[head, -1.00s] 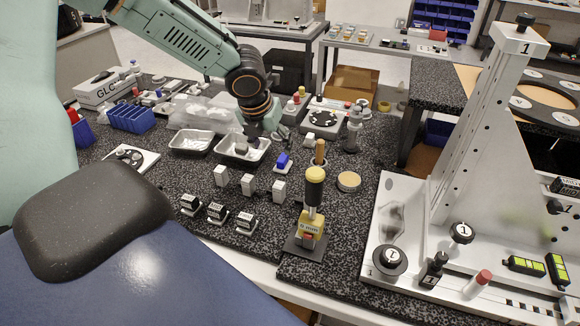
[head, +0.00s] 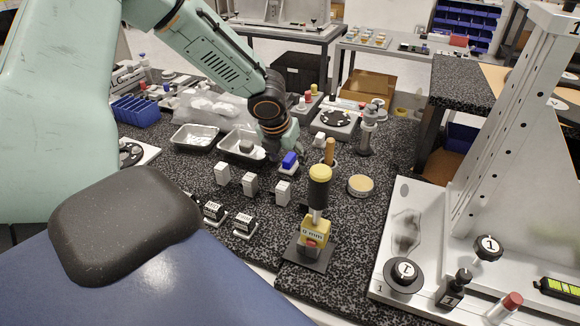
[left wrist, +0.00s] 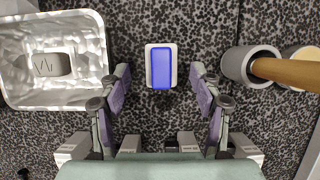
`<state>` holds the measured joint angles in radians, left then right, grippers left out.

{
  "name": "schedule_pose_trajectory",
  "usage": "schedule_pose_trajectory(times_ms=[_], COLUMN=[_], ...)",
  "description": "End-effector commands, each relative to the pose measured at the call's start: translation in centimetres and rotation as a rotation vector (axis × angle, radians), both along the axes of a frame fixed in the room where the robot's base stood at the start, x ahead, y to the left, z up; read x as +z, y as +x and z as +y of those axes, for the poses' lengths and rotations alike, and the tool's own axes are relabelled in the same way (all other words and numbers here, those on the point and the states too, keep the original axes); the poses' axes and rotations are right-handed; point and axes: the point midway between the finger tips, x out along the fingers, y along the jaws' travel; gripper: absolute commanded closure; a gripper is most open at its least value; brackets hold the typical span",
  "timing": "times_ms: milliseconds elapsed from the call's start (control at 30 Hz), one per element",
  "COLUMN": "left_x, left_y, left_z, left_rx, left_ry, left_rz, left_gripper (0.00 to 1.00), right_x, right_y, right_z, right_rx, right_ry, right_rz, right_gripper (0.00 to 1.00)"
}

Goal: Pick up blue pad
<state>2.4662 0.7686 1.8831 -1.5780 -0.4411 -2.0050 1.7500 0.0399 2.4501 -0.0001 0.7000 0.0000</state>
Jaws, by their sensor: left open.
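The blue pad (head: 289,160) sits on a small white base on the speckled black table, right beside my left gripper in the head view. In the left wrist view the blue pad (left wrist: 161,67) lies on its white base, centred just beyond the fingertips. My left gripper (left wrist: 160,75) is open, with one finger on each side of the line to the pad, and nothing is between the fingers. In the head view the left gripper (head: 273,150) points down, its fingertips partly hidden. My right gripper is in neither view.
A foil tray (left wrist: 95,75) lies left of the pad, and a grey cup with a wooden handle (left wrist: 238,66) stands to its right. Several white blocks (head: 250,184) stand nearer me. A yellow-topped tool (head: 319,190) stands upright at front right.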

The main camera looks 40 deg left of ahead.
Motion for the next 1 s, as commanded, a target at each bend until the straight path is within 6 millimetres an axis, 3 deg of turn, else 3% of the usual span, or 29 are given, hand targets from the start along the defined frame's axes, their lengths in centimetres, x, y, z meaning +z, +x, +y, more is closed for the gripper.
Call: schedule_pose_trajectory(times_ms=[133, 400, 1000], left_x=[-1.29, -1.38, -1.35], left_y=[0.66, 0.98, 0.96], left_z=[0.15, 0.14, 0.15], left_rx=[-0.001, -0.001, -0.001], left_ry=[0.003, 0.001, 0.001], left_rz=[0.0, -0.001, -0.001], left_gripper=[0.36, 0.36, 0.87], right_x=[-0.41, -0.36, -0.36], right_y=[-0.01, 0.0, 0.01], right_z=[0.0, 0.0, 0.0], right_rx=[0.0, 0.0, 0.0], right_ry=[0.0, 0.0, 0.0], right_rz=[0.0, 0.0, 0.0], right_gripper=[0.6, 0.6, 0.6])
